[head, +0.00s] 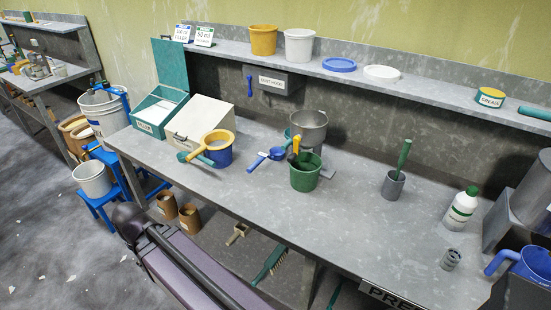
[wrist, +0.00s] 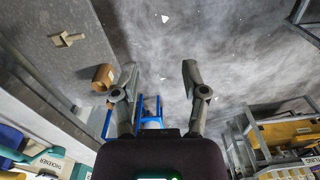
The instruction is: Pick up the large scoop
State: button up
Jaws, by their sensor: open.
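A blue scoop (head: 276,153) with a pale label on its handle lies on the grey bench, left of the green pail (head: 305,177). A smaller blue scoop (head: 249,85) hangs on the wall behind. A beige scoop (head: 237,233) lies low beneath the bench; it also shows in the wrist view (wrist: 67,39). No readable size label tells which is the large scoop. My gripper (wrist: 158,82) is open and empty in the wrist view, above the floor and a blue stool (wrist: 150,113), away from the bench-top scoop. The head view does not show my gripper's fingers.
A grey cup with a green-handled tool (head: 394,188) and a white bottle (head: 460,208) stand farther right. The bench's front middle is clear.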

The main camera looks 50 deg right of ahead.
jog(key=shift+a, duration=0.25)
jog(key=shift+o, duration=1)
jog(key=shift+a, duration=0.1)
jog(key=m+g+h+p, duration=0.1)
jog(key=m+h+p, duration=0.4)
jog(key=m+p, duration=0.85)
send_near(252, 165)
notch_tip(252, 165, up, 2)
jog(key=m+b, duration=0.2)
jog(key=m, duration=0.1)
jog(key=shift+w+a+r+n, duration=0.15)
jog(key=shift+w+a+n, duration=0.1)
jog(key=shift+w, duration=0.25)
jog(key=shift+b, duration=0.35)
jog(key=b+x, duration=0.6)
jog(key=x, duration=0.1)
jog(key=shift+s+a, duration=0.1)
jog(key=shift+s, duration=0.1)
jog(key=shift+b+x, duration=0.8)
jog(key=shift+x, duration=0.1)
